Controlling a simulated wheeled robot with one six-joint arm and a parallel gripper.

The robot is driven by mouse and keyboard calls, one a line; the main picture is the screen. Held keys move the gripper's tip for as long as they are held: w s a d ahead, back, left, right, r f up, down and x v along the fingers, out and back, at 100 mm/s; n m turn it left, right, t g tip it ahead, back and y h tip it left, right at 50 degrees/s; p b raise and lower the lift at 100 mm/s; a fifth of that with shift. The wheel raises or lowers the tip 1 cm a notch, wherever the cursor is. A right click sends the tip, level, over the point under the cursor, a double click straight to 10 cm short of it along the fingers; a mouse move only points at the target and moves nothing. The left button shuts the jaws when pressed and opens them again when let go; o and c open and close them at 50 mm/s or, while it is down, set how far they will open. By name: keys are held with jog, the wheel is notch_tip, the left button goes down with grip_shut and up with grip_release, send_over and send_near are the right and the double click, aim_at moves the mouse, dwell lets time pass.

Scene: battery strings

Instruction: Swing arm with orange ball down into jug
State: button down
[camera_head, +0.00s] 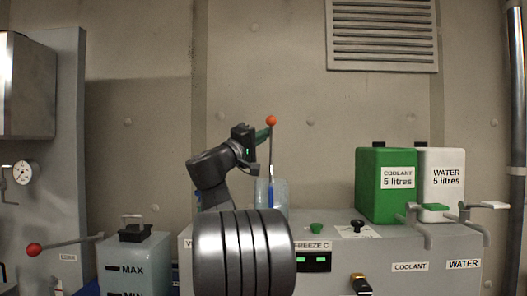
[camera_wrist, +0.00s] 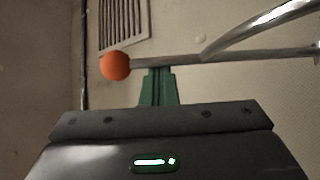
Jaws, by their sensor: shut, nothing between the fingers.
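The orange ball (camera_head: 271,120) tops a thin, roughly upright metal arm (camera_head: 271,148) that rises above the clear jug (camera_head: 281,195). A blue part shows at the jug, below the arm. My gripper (camera_head: 268,134), with green fingers, is at the arm just below the ball, to its left. In the wrist view the orange ball (camera_wrist: 115,66) is left of my shut green fingers (camera_wrist: 158,74), and the metal arm (camera_wrist: 190,60) runs rightward across their tips. The fingers are against or very near the arm; I cannot tell if they touch. Part of the jug is hidden by my arm.
A green coolant container (camera_head: 375,205) and a white water container (camera_head: 445,165) stand right of the jug, with metal taps in front. A tank (camera_head: 150,258) marked MAX and a red-ball lever (camera_head: 34,249) are at left.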

jog(key=shift+s+f+m+h+b, duration=0.6)
jog(key=shift+s+f+b, duration=0.35)
jog(key=shift+b, duration=1.4)
jog(key=shift+s+f+m+h+b, duration=0.4)
jog(key=shift+s+f+m+b, duration=0.55)
jog(key=shift+b, duration=1.35)
jog(key=shift+s+n, duration=0.15)
jog(key=shift+n, duration=0.1)
jog(key=b+v, duration=0.2)
jog(key=v, duration=1.2)
jog(key=shift+r, duration=0.2)
